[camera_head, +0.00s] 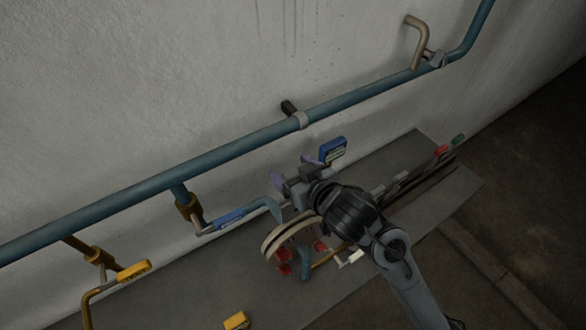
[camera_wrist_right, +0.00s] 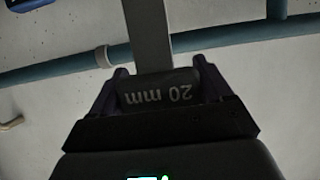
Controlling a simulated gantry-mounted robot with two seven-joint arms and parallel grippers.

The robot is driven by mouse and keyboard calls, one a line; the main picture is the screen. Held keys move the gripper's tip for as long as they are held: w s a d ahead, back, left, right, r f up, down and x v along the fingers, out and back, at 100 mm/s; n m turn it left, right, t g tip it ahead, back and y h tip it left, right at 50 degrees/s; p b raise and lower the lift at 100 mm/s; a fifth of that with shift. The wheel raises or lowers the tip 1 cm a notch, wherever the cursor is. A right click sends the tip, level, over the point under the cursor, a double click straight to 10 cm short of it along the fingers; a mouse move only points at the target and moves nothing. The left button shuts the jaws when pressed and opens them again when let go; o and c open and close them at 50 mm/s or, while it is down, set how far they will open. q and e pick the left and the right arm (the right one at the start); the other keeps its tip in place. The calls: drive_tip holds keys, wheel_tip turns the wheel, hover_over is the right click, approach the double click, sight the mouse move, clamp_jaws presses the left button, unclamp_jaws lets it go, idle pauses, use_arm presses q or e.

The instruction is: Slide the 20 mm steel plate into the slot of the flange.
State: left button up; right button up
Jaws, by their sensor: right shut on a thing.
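The 20 mm steel plate (camera_wrist_right: 150,35) shows in the right wrist view as a grey strip running up from a dark handle marked "20 mm". My right gripper (camera_wrist_right: 157,88) is shut on that handle, a finger on each side. In the head view my right gripper (camera_head: 294,176) is just above and behind the flange (camera_head: 283,232), a pale pair of round rims with red bolts beneath. The gripper and arm hide most of the plate there, and I cannot tell whether it touches the flange. The slot opening is not clearly visible. My left gripper is not in view.
A long blue pipe (camera_head: 235,149) runs along the wall above the flange. A blue-tagged lever (camera_head: 230,218) is left of the flange, and a blue tag (camera_head: 332,150) is close behind the gripper. Red (camera_head: 441,151) and green (camera_head: 458,139) tagged pieces stand at right.

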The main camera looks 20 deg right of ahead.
wheel_tip(320, 180, down, 5)
drive_tip(key=b, duration=0.3)
drive_tip(key=shift+r, duration=0.2)
idle(0.4)
idle(0.4)
idle(0.4)
drive_tip(key=shift+p, duration=0.3)
idle(0.7)
idle(0.3)
